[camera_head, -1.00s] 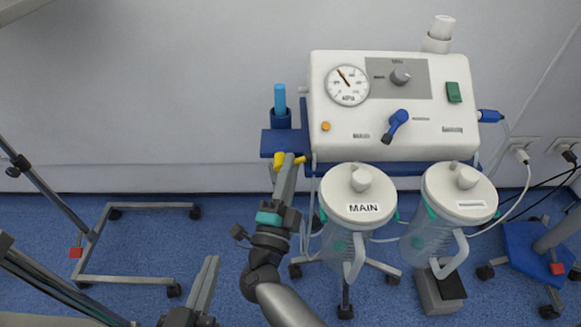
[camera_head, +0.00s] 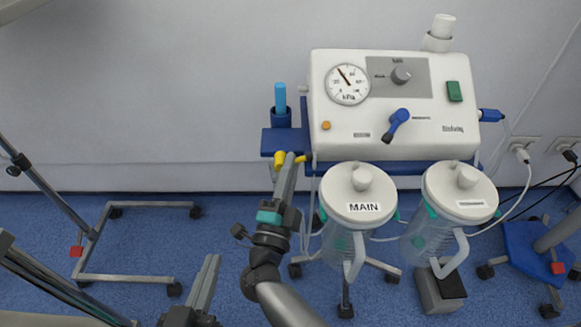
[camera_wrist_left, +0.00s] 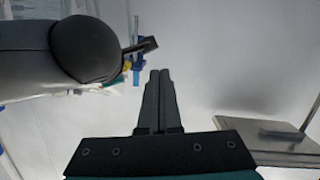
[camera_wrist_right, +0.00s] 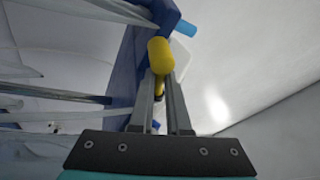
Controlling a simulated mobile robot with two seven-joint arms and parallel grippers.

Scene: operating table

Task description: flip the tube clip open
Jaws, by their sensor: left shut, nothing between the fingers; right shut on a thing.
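The yellow tube clip (camera_head: 280,157) is at the blue rail below the left corner of the white suction unit. A second yellow bit shows just right of my fingertips. My right gripper (camera_head: 289,157) is shut on the clip. In the right wrist view the clip (camera_wrist_right: 161,55) has a thick rounded yellow end above the fingers and a thinner part between them. The fingers hide part of it, and I cannot tell how far it is opened. My left gripper (camera_head: 212,260) is shut and empty, low and left of the unit; it also shows in the left wrist view (camera_wrist_left: 160,75).
The suction unit (camera_head: 440,115) has a gauge and a blue lever. Two lidded jars, one marked MAIN (camera_head: 358,194), hang just right of my right arm. A blue holder (camera_head: 281,117) stands above the clip.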

